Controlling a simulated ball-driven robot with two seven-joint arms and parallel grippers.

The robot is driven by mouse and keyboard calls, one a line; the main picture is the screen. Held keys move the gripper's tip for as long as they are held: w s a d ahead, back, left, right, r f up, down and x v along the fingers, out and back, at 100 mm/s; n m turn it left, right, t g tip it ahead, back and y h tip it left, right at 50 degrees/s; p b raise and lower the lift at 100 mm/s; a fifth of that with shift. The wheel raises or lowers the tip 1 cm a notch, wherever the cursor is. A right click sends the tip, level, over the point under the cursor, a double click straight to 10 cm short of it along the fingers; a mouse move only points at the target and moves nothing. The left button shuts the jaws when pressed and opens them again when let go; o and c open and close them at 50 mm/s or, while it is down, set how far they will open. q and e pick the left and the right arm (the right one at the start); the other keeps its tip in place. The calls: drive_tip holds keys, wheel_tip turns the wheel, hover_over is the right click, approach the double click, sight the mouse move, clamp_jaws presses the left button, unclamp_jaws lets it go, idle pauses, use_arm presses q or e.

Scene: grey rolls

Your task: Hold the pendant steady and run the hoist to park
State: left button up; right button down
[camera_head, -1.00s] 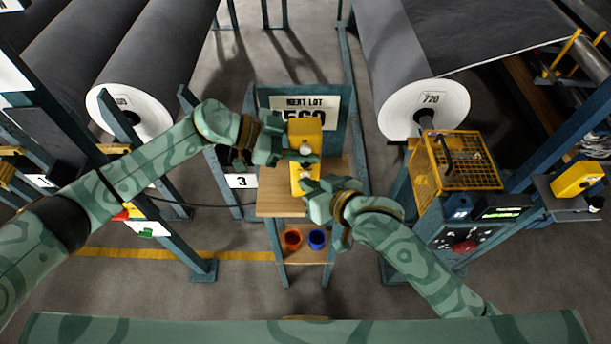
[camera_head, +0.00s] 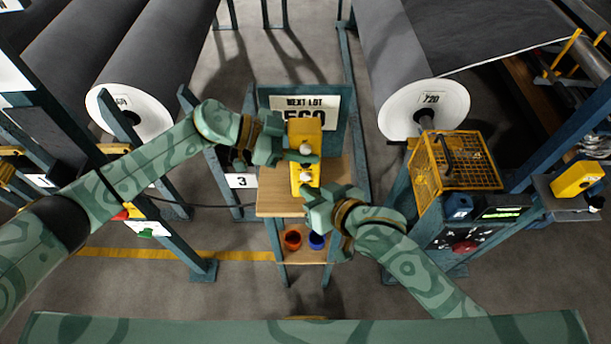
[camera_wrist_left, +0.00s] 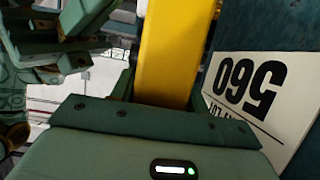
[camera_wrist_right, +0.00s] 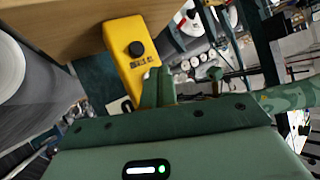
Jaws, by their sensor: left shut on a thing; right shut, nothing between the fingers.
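The yellow pendant (camera_head: 305,130) stands over the small wooden stand in the head view, with pale buttons on its lower part. My left gripper (camera_head: 303,157) is shut around its middle; the yellow body also fills the middle of the left wrist view (camera_wrist_left: 170,50). My right gripper (camera_head: 312,194) is shut and empty, just below and right of the pendant's lower end. In the right wrist view a yellow face with a dark round button (camera_wrist_right: 137,75) lies beyond the closed fingers (camera_wrist_right: 158,87). I cannot make out the hoist.
The wooden stand (camera_head: 275,205) has a red cup (camera_head: 292,240) and a blue cup (camera_head: 316,240) on its lower shelf. A "NEXT LOT" sign (camera_head: 290,103) is behind. Big grey rolls (camera_head: 160,55) flank it, with a control console (camera_head: 460,235) at right.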

drive_tip(key=shift+s+d, duration=0.1)
drive_tip(key=shift+s, duration=2.45)
use_arm(q)
drive_tip(key=o, duration=1.5)
drive_tip(key=v, duration=1.2)
drive_tip(key=shift+w, duration=0.1)
